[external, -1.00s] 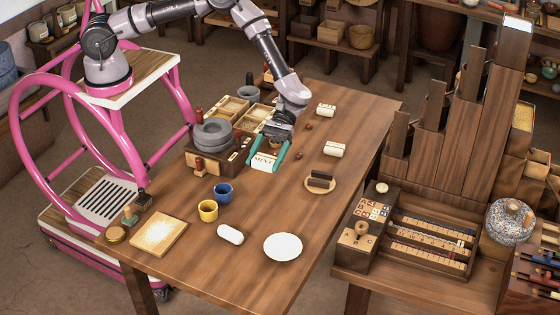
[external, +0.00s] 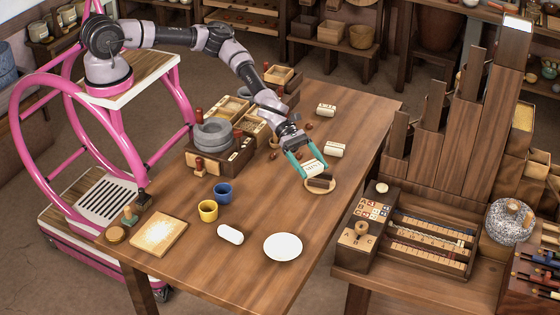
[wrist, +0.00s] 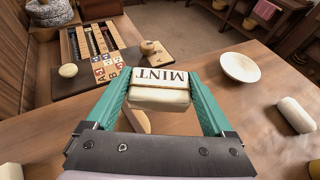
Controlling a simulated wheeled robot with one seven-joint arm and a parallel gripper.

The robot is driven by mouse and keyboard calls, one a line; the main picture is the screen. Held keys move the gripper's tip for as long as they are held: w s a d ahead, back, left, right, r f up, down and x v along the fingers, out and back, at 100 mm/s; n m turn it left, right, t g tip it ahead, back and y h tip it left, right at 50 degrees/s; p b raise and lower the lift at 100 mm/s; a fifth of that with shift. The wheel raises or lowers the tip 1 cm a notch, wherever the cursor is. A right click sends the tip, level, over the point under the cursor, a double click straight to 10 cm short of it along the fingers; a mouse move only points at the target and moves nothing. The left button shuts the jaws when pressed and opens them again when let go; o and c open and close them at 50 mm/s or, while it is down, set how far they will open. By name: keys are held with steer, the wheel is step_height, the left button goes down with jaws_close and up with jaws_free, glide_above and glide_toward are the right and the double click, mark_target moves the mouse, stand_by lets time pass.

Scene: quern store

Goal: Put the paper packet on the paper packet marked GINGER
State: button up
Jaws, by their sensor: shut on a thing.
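My gripper (external: 312,168) is shut on a white paper packet marked MINT (external: 315,166), held above the table. In the wrist view the MINT packet (wrist: 159,98) sits between the two teal fingers, its lettering upside down. Two cream packets lie on the right side of the table: one nearer (external: 333,150), just right of my gripper, and one farther back (external: 326,110). Their lettering is too small to read, so I cannot tell which is marked GINGER.
A white plate (external: 283,247), a white roll (external: 230,234), a yellow cup (external: 208,211) and a blue cup (external: 222,193) stand nearer.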

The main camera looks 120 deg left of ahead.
steer(key=s+a+r+n+g+y, duration=0.1)
steer(key=a+r+n+y, duration=0.4)
steer(key=a+n+y, duration=0.5)
steer(key=a+r+n+g+y, duration=0.1)
steer(key=a+r+n+y, duration=0.4)
steer(key=a, duration=0.9)
steer(key=y, duration=0.1)
glide_above(334, 146)
step_height(334, 146, down, 11)
steer(key=shift+f, duration=0.2)
steer(key=shift+w+a+f, duration=0.1)
steer(key=shift+f, duration=2.25)
steer(key=o, duration=1.1)
